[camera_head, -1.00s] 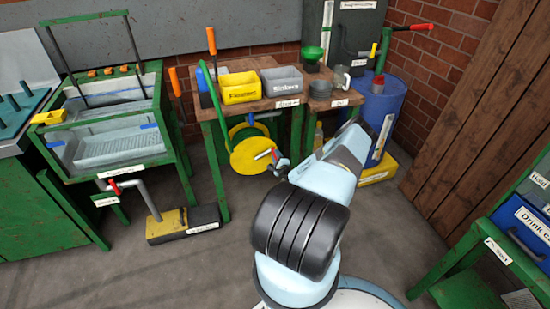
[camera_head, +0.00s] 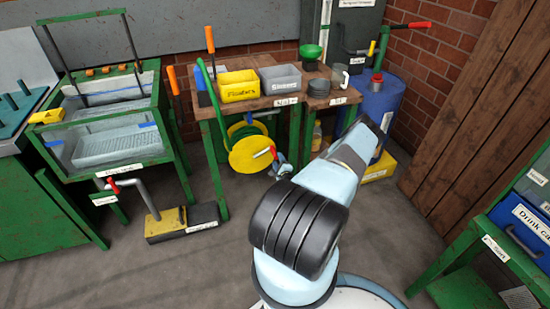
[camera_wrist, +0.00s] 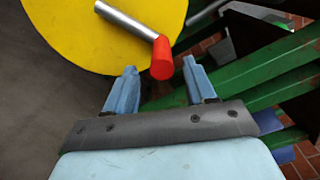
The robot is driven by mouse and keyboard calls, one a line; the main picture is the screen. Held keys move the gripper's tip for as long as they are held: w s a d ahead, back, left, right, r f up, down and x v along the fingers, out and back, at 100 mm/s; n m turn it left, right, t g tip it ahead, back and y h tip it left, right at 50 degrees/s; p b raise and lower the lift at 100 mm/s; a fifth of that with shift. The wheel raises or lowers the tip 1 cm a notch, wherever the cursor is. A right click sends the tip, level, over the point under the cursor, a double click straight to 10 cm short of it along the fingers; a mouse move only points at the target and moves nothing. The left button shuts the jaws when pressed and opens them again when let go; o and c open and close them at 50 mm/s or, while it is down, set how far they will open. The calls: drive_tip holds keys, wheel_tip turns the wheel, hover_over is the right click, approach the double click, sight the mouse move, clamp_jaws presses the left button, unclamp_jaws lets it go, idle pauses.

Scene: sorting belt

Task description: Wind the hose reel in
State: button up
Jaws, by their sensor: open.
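The hose reel (camera_head: 247,154) has a yellow disc and green hose behind it, and stands under the front of the wooden table in the head view. Its crank has a metal arm and a red grip (camera_head: 273,152). In the wrist view the yellow disc (camera_wrist: 85,30) fills the upper left, and the red grip (camera_wrist: 162,58) points toward my gripper. My gripper (camera_wrist: 160,75) is open, with one blue finger on each side of the grip's near end. I cannot tell whether the grip is fully between the fingertips. In the head view my arm hides part of the gripper.
The wooden table (camera_head: 262,104) above the reel holds a yellow bin (camera_head: 238,87) and a grey bin (camera_head: 280,79). Green table legs (camera_wrist: 255,85) stand close right of my gripper. A blue drum (camera_head: 384,100) is at the right.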

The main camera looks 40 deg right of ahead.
drive_tip(key=v, duration=0.8)
drive_tip(key=shift+s, duration=0.25)
drive_tip(key=shift+a, duration=0.2)
